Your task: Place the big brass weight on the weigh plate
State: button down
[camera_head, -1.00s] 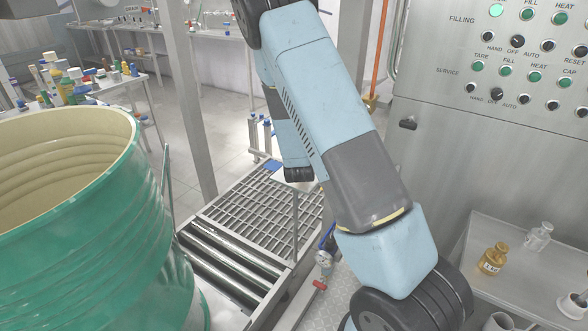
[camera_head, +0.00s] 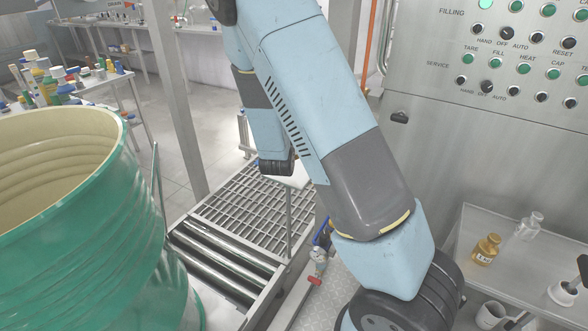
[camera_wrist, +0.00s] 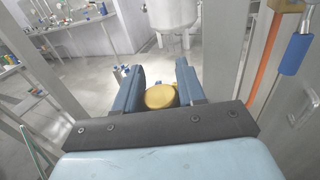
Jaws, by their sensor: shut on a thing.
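My gripper (camera_wrist: 158,76) shows in the wrist view with its two blue fingers on either side of a round brass weight (camera_wrist: 160,96). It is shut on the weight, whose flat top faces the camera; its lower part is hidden. In the head view the gripper and the weight are hidden behind my arm. A pale flat plate (camera_head: 299,178) on a thin post stands partly behind my arm over the grating; I cannot tell if it is the weigh plate.
A large open green drum (camera_head: 80,235) fills the left, beside a roller conveyor (camera_head: 215,262) and a metal grating (camera_head: 240,205). A control panel (camera_head: 490,110) stands at the right. Below it, a shelf (camera_head: 510,275) holds an amber bottle (camera_head: 486,249) and a clear bottle (camera_head: 530,226).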

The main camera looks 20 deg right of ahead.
jog(key=s+r+m+g+h, duration=0.35)
jog(key=s+r+h, duration=0.2)
jog(key=s, duration=0.65)
jog(key=shift+m, duration=0.25)
jog(key=w+f, duration=0.2)
jog(key=w, duration=0.1)
jog(key=w+f, duration=0.3)
jog(key=w, duration=0.1)
jog(key=w+f, duration=0.2)
jog(key=w, duration=0.1)
jog(key=shift+w+d+f, duration=0.1)
jog(key=shift+w+f, duration=0.1)
jog(key=shift+f, duration=0.1)
jog(key=shift+w+f, duration=0.85)
jog(key=shift+f, duration=1.6)
jog(key=c, duration=0.7)
grip_release()
jog(key=shift+s+f, duration=0.1)
jog(key=shift+o, duration=0.2)
